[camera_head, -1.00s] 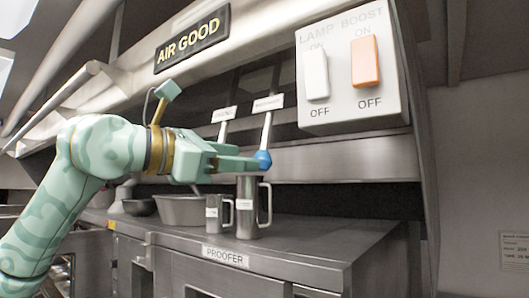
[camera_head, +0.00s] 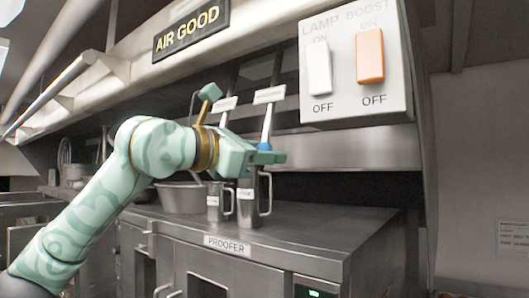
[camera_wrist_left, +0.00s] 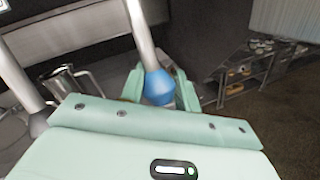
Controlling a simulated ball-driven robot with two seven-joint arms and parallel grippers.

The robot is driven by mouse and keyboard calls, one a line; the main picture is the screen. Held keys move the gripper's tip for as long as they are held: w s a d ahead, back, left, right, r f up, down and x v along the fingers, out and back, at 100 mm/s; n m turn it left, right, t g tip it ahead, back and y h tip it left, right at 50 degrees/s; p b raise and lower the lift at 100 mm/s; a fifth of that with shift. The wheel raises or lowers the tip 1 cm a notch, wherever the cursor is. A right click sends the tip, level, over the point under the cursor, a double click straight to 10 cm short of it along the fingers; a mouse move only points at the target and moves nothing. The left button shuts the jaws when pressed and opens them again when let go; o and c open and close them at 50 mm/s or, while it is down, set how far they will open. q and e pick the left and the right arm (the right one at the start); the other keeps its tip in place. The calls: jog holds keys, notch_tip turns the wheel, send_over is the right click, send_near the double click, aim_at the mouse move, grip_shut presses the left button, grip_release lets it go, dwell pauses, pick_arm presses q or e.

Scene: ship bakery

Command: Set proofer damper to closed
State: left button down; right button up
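Two hanging levers with white labels, too small to read, are in the head view. The right lever (camera_head: 267,122) ends in a blue knob (camera_head: 264,147). My left gripper (camera_head: 272,157) is at this knob and hides part of it. In the left wrist view the blue knob (camera_wrist_left: 159,87) lies between the two green fingers, very close to both; whether they press on it I cannot tell. The left lever (camera_head: 224,115) stands just beside, its lower end hidden by my gripper. The proofer (camera_head: 300,236) is the steel cabinet below. My right gripper is not in view.
A panel with lamp and boost switches (camera_head: 354,65) is up to the right. An "AIR GOOD" sign (camera_head: 191,28) hangs above. The counter's right part is clear.

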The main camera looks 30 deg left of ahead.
pick_arm(q)
jog(key=w+t+b, duration=0.1)
jog(key=w+b, duration=0.1)
jog(key=w, duration=0.5)
jog(key=shift+w+d+f+m+h, duration=0.25)
jog(key=shift+w+m+h, duration=0.05)
jog(key=shift+w, duration=0.1)
jog(key=c, duration=1.3)
grip_release()
jog(key=shift+o, duration=1.3)
jog(key=shift+w, duration=0.1)
jog(key=f+b+v, duration=0.1)
jog(key=b+v, duration=0.5)
jog(key=v, duration=1)
